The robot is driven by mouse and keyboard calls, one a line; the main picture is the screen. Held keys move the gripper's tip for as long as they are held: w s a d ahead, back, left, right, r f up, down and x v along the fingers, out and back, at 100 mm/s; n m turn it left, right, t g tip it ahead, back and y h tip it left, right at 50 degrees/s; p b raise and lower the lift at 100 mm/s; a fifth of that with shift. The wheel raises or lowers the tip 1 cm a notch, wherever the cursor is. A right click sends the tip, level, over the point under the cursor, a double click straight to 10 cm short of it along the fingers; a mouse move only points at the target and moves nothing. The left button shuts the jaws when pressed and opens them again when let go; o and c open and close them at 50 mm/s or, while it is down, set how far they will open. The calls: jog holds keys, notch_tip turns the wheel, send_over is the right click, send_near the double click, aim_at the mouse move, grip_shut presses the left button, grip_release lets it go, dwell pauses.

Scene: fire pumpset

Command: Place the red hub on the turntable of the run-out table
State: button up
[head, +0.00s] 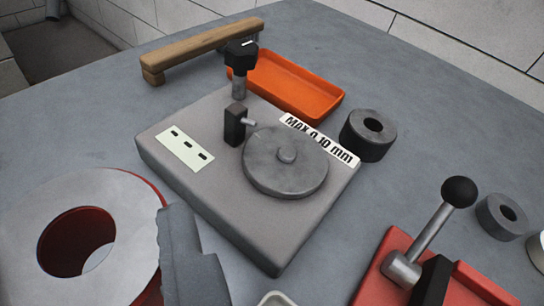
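The red hub (128,228) is large and close at the lower left. It has a grey ring face, a red bore and a red outer edge. My gripper (185,255) shows one dark grey finger against the hub's right side; the other finger is hidden or out of frame. It appears shut on the hub, which looks held up near the camera. The run-out table (240,220) is a grey slab in the middle. Its round grey turntable (265,175) is bare, with a short central stub. The hub is to the left of and nearer than the turntable.
A dark block with a pin (235,126) stands by the turntable's left edge, below a black-headed post (240,70). A dark ring (360,148) and a red lever fixture (405,268) are right.

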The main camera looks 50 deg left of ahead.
jog(key=w+a, duration=0.1)
jog(key=w, duration=0.3)
jog(key=w+a+f, duration=0.1)
jog(key=w+a, duration=0.1)
jog(key=w, duration=0.3)
jog(key=w+a, duration=0.1)
jog(key=w, duration=0.4)
jog(key=shift+a+f, duration=0.2)
jog(key=shift+a, duration=0.2)
jog(key=shift+w+f, duration=0.1)
jog(key=shift+f, duration=0.2)
notch_tip(320, 180, down, 3)
jog(key=shift+r, duration=0.1)
jog(key=o, duration=1.3)
jog(key=v, duration=1.2)
